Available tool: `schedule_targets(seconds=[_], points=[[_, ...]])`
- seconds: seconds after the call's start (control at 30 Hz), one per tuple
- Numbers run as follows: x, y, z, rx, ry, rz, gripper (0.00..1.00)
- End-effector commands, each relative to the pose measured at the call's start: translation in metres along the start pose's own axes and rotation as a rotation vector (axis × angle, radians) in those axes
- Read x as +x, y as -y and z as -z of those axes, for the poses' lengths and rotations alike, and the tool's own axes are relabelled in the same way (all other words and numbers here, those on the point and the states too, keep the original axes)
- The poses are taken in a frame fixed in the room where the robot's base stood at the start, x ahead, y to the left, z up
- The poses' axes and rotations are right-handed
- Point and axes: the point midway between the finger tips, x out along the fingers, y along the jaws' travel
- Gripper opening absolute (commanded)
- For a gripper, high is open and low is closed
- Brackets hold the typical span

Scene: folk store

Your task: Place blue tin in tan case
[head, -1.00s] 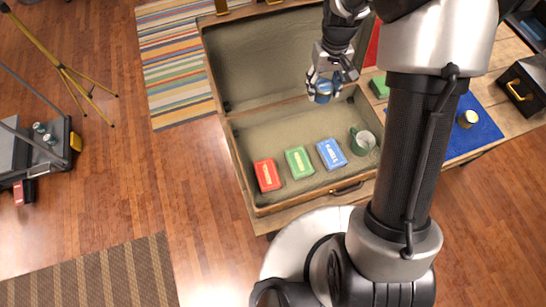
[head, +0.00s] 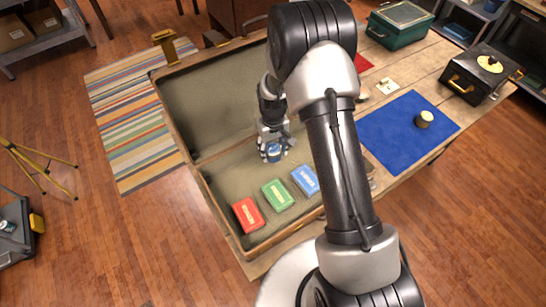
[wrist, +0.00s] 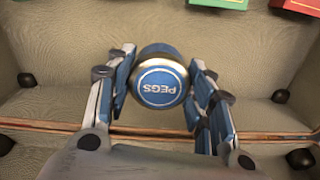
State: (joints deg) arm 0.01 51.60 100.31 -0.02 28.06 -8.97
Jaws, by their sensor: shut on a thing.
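A round blue tin (wrist: 160,82) with a metal rim and a lid reading "PEGS" is between the two fingers of my gripper (wrist: 158,92) in the wrist view. My gripper is shut on it. In the head view my gripper (head: 272,152) holds the blue tin (head: 273,153) over the inside of the open tan case (head: 218,189). Whether the tin touches the case floor cannot be told. The case's lid (head: 205,95) is laid back toward the striped rug.
Inside the case stand a red box (head: 248,215), a green box (head: 277,195) and a blue box (head: 305,181). A blue mat (head: 400,135) with a small tin (head: 424,119), a dark case (head: 478,78) and a green box (head: 400,22) lie to the right.

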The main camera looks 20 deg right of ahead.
Motion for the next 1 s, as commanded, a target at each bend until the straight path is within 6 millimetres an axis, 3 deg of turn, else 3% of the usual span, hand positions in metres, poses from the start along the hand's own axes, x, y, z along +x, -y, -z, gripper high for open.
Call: schedule_targets(seconds=[0.33, 0.73, 0.77, 1.0], points=[[0.043, 0.0, 0.0, 0.0, 0.001, 0.0, 0.23], [0.048, 0.0, 0.0, 0.0, 0.0, 0.0, 0.23], [0.047, 0.0, 0.0, 0.0, 0.0, 0.0, 0.5], [0.046, 0.0, 0.0, 0.0, 0.0, 0.0, 0.66]])
